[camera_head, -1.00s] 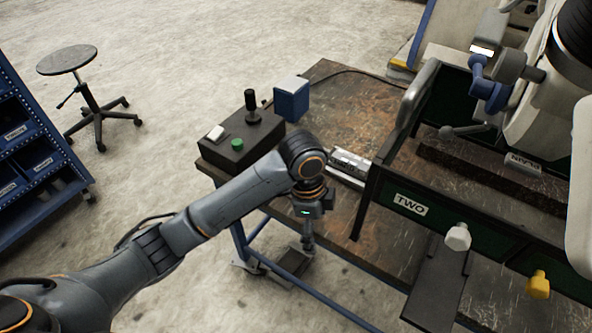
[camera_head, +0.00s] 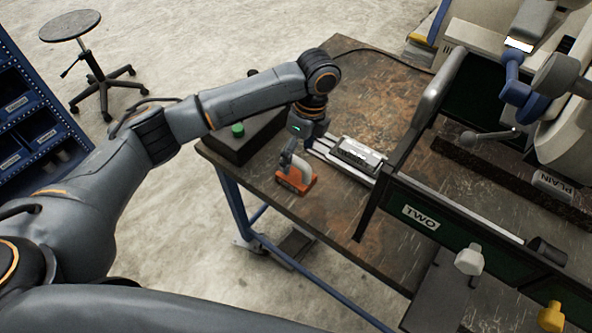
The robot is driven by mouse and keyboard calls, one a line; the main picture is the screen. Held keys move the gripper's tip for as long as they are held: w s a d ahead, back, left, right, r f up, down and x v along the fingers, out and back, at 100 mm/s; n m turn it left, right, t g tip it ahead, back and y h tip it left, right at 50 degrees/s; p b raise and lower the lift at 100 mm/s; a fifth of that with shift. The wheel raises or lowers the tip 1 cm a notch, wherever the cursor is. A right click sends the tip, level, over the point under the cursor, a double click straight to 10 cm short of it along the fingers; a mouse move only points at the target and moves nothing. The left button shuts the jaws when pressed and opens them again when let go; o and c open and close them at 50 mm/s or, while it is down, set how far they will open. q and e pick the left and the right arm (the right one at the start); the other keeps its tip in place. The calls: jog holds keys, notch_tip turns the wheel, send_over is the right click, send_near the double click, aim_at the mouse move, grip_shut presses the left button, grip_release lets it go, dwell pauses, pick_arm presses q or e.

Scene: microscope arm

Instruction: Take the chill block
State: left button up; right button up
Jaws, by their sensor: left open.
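No label reading chill block is legible. Two small things could be it. One is an orange piece (camera_head: 296,181) with a pale curved part, on the table near its front left edge. The other is a silver and black block (camera_head: 359,154) on pale rails to its right. My left gripper (camera_head: 288,168) points down at the orange piece, with its fingers at or just above it. It is open; contact cannot be told, as the fingers overlap the pale part. My right gripper is out of view.
A black control box (camera_head: 240,145) with a green button stands left of my gripper, partly behind my arm. The table (camera_head: 362,85) is bare at the back.

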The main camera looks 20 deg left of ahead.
aim_at(296, 172)
pick_arm(q)
jog(key=shift+f, duration=0.55)
jog(key=f, duration=0.2)
jog(key=f+p, duration=0.1)
jog(key=f, duration=0.1)
jog(key=shift+s+a+f, duration=0.15)
jog(key=shift+a+f, duration=0.05)
jog(key=shift+f, duration=0.3)
jog(key=shift+c, duration=0.7)
jog(key=c, duration=0.3)
grip_shut()
jog(key=shift+r, duration=0.2)
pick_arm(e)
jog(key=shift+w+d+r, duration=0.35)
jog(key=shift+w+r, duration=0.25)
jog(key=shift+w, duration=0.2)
